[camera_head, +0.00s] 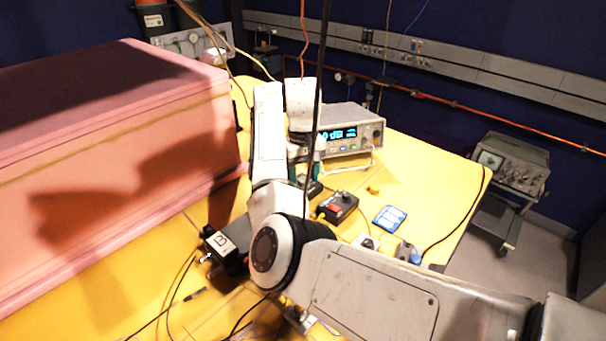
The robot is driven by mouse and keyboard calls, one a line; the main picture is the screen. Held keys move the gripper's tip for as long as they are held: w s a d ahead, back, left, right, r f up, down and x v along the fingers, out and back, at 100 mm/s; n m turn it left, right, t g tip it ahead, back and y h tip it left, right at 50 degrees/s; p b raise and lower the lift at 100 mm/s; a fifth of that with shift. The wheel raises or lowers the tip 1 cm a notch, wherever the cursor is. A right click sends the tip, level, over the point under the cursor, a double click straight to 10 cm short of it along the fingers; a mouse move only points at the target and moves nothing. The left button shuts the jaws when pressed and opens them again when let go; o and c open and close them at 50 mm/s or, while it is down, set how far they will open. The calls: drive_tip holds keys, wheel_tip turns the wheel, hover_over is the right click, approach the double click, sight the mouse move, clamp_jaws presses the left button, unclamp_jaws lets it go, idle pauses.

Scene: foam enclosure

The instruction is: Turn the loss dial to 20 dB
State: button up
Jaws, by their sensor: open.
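No dial marked with loss or dB can be read in this view. A small black box (338,207) with a red patch and a dark knob-like top lies on the yellow table, right of my arm. A grey bench instrument (352,131) with a lit cyan display stands behind it, with buttons and a round knob on its front. My gripper (309,183) points down in front of the instrument's left side, just left of and behind the black box. It is open; its fingertips are small and partly hidden by my arm. I cannot tell whether it touches anything.
A large pink foam block (115,165) fills the left. A blue-and-white packet (390,218), a small yellow piece (374,189), a black box with a white label (226,246) and loose cables lie on the yellow table (435,185). An oscilloscope (511,165) stands on a cart at right.

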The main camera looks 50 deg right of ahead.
drive_tip(key=shift+c, duration=0.2)
clamp_jaws()
